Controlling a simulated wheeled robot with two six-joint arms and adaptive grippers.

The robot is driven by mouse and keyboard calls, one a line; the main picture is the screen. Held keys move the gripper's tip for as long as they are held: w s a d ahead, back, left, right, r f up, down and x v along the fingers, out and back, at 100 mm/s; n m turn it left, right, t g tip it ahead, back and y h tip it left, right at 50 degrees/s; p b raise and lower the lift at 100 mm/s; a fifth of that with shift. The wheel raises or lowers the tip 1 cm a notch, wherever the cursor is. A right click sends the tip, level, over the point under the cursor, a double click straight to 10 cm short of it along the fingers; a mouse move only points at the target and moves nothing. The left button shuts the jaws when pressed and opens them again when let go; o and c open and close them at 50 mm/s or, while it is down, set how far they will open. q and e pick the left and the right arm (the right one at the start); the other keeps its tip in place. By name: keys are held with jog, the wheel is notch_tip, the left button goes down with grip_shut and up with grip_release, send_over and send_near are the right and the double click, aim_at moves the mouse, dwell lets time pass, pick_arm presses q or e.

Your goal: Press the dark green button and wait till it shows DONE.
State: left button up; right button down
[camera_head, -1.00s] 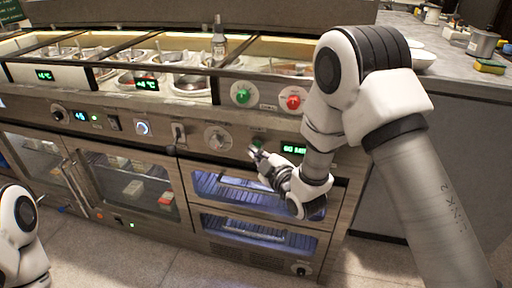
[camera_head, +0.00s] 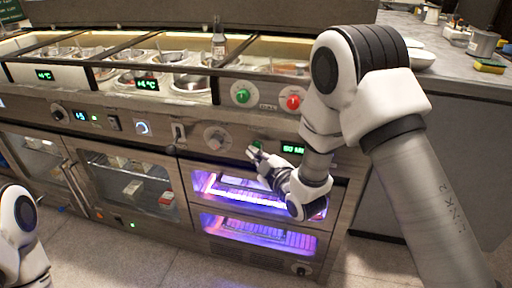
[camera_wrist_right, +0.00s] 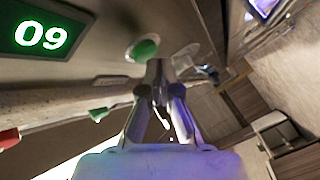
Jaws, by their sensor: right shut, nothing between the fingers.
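The dark green button (camera_head: 258,145) is on the counter's front panel, left of a small green-lit display (camera_head: 293,149). It shows larger in the right wrist view (camera_wrist_right: 145,49), round with a pale surround. The display starts with what looks like "60" in the head view; in the wrist view (camera_wrist_right: 41,36) its digits appear upside down. My right gripper (camera_head: 254,154) is shut and empty, its tips at the button's lower edge. In the wrist view the tips (camera_wrist_right: 157,66) overlap the button's edge; I cannot tell whether they touch. My left gripper is out of view.
A brighter green button (camera_head: 241,95) and a red button (camera_head: 293,102) sit higher on the panel. Two drawers (camera_head: 262,238) below glow purple.

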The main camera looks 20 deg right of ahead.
jog(key=shift+s+a, duration=0.2)
jog(key=shift+s, duration=0.1)
jog(key=s+a, duration=0.1)
jog(key=s, duration=0.1)
jog(key=s+a, duration=0.1)
jog(key=s, duration=0.1)
jog(key=shift+a, duration=0.4)
dwell(0.6)
